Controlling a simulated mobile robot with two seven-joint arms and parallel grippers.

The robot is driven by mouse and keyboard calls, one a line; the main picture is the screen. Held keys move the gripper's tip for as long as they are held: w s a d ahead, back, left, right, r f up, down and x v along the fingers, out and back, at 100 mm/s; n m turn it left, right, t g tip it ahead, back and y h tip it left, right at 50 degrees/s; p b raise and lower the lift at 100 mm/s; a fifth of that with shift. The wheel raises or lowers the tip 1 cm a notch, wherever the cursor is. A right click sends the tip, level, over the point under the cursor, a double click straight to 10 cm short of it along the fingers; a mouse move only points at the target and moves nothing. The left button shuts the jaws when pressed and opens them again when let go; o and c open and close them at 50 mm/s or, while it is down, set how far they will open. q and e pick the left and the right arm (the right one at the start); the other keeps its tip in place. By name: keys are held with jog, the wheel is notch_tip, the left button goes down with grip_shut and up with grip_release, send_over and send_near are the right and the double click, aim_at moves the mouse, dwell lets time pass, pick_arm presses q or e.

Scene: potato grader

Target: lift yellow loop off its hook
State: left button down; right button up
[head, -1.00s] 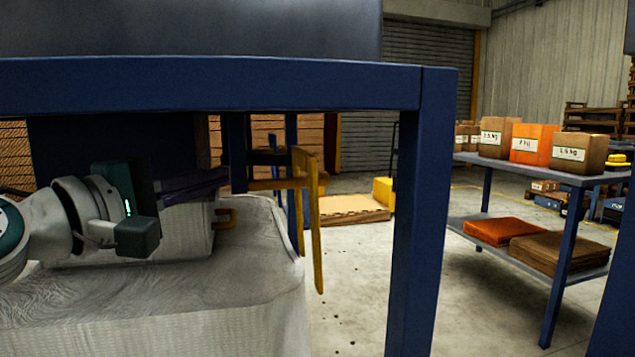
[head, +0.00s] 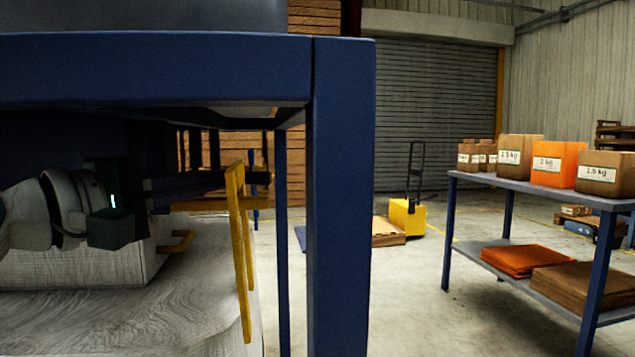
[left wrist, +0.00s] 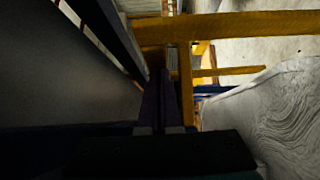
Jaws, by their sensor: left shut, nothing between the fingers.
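The yellow loop (head: 241,255) is a narrow upright frame hanging at the edge of the pale sack-like surface, beside the blue post. Its yellow bars (left wrist: 235,24) fill the upper part of the left wrist view. A horizontal yellow bar (head: 205,206) meets it from the left; I cannot tell whether this is the hook. My left gripper (head: 222,180) reaches in from the left under the blue beam, its dark fingers shut and empty. In the left wrist view the fingertips (left wrist: 160,78) lie close to the yellow bars; whether they touch or pass inside the loop is unclear. My right gripper is not in view.
The blue frame's post (head: 340,200) and beam (head: 150,70) stand close in front. A grey table (head: 490,185) with boxes stands right. Clear floor lies between.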

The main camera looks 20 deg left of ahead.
aim_at(239, 166)
pick_arm(q)
jog(key=shift+m+g, duration=0.9)
jog(key=d+p, duration=0.1)
jog(key=p, duration=0.2)
jog(key=w+d+r+p, duration=0.1)
jog(key=p, duration=0.2)
jog(key=w+d+r+p, duration=0.1)
jog(key=p, duration=0.2)
jog(key=shift+w+d, duration=0.1)
jog(key=shift+d, duration=0.2)
jog(key=w+d+f+p, duration=0.2)
jog(key=w+d, duration=0.1)
jog(key=d, duration=0.3)
jog(key=shift+w+f+y, duration=0.3)
jog(key=shift+w+f, duration=0.1)
jog(key=shift+d, duration=0.1)
jog(key=shift+p, duration=0.3)
